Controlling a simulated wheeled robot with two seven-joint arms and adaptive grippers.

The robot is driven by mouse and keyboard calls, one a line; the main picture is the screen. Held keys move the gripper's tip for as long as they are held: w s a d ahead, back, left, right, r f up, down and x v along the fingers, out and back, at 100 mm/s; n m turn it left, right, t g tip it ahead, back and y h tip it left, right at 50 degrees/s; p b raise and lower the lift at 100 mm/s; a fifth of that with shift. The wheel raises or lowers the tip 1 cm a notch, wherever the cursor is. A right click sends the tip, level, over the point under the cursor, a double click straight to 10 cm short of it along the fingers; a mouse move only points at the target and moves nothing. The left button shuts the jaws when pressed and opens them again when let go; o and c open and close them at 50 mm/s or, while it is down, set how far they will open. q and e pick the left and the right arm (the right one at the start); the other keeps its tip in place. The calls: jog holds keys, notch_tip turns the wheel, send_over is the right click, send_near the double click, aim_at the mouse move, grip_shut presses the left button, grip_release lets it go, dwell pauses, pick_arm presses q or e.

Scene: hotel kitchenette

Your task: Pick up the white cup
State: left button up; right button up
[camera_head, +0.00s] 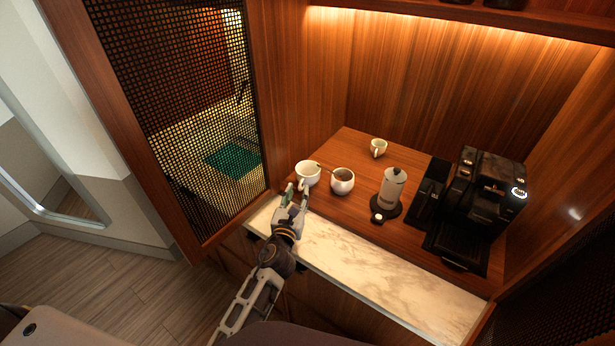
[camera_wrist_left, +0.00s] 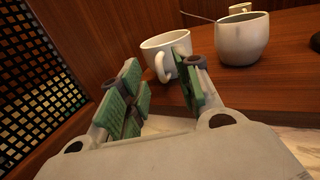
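A white cup (camera_head: 308,174) stands upright near the left end of the wooden counter, with its handle toward my left gripper (camera_head: 297,190). In the left wrist view the cup (camera_wrist_left: 171,43) stands just beyond the fingertips. My left gripper is open, its green-padded fingers (camera_wrist_left: 164,76) apart with the cup's handle showing in the gap between them. It holds nothing; whether a finger touches the cup I cannot tell. My right gripper is not in view.
A round white pot (camera_head: 342,183) with a spoon stands close right of the cup. A smaller cup (camera_head: 378,147) is behind. A mesh panel (camera_head: 190,110) borders the left. The marble front strip (camera_head: 380,272) is clear.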

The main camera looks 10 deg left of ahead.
aim_at(306, 178)
pick_arm(q)
jog(key=shift+w+a, duration=0.2)
jog(key=shift+w, duration=1.25)
grip_shut()
